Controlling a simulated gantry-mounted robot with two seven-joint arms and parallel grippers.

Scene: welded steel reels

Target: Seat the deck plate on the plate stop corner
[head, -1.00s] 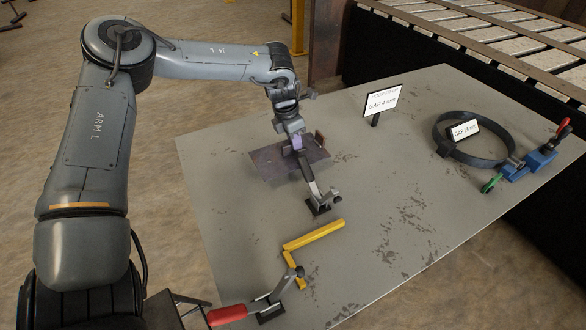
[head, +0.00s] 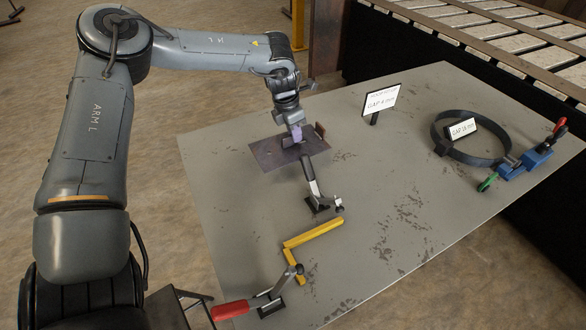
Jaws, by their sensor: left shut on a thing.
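The deck plate (head: 268,153) is a thin, dark purple-grey sheet over the far left part of the table. My left gripper (head: 297,135) points down and is shut on it near its far edge. I cannot tell exactly how high the plate is above the table. The plate stop corner (head: 318,233) is a yellow L-shaped bar on the table, nearer than the plate and apart from it. My right gripper is not in view.
A toggle clamp (head: 318,200) stands between plate and corner; another, red-handled clamp (head: 268,303) stands by the corner's near end. A small brown upright piece (head: 320,130) is at the plate's right. A dark hoop (head: 470,160) with blue clamp (head: 530,160) and two signs stand farther right.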

